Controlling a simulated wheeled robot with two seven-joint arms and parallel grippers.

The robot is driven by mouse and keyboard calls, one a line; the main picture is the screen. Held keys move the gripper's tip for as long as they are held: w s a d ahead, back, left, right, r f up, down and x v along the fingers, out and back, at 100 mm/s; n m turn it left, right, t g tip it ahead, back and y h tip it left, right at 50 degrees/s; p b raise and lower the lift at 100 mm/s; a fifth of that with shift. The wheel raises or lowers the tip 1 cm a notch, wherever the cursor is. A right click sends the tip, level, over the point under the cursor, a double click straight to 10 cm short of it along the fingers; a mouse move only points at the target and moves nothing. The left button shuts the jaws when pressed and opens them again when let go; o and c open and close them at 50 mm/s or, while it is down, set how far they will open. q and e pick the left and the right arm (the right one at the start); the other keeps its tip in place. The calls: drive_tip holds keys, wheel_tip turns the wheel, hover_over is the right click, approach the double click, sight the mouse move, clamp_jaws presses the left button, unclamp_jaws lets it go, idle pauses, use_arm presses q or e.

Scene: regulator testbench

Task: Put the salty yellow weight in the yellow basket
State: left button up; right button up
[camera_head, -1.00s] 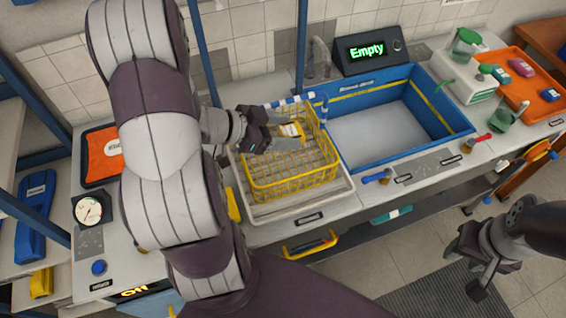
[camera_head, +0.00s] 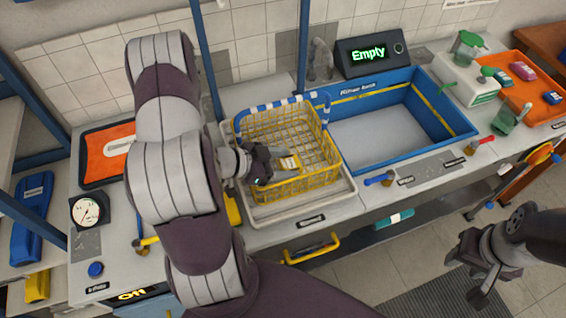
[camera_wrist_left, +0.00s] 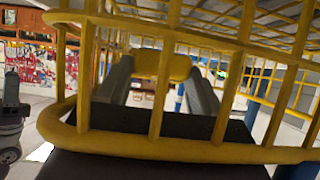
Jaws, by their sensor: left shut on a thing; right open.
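The yellow wire basket (camera_head: 300,187), with a blue-and-white striped handle, stands on a pale tray on the bench. My left gripper (camera_head: 288,166) is low at the basket's left side, its fingers over or inside the basket. It is shut on the yellow weight (camera_head: 289,162), which is small and partly hidden by the fingers. In the left wrist view the yellow weight (camera_wrist_left: 178,66) sits between the two grey fingers, and yellow basket bars (camera_wrist_left: 160,95) cross in front of them. Whether the weight touches the basket floor I cannot tell. My right gripper (camera_head: 478,285) is open and empty, off the bench.
A blue sink (camera_head: 385,130) lies right of the basket, with a display (camera_head: 368,52) reading "Empty" behind it. An orange tray (camera_head: 108,152) and a dial gauge (camera_head: 88,211) are at the left. Blue uprights stand behind the basket.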

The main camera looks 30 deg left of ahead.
use_arm(q)
drive_tip(key=shift+s+d+f+b, duration=0.25)
drive_tip(key=shift+f+b, duration=0.1)
drive_tip(key=shift+f, duration=0.25)
drive_tip(key=o, duration=1.2)
drive_tip(key=shift+f, duration=0.1)
drive_tip(key=shift+s+f, duration=0.1)
drive_tip(key=shift+r, duration=0.3)
drive_tip(key=p+v, duration=0.1)
drive_tip(key=v, duration=1.1)
drive_tip(key=shift+w+a+r, duration=0.2)
drive_tip(key=shift+r, duration=0.3)
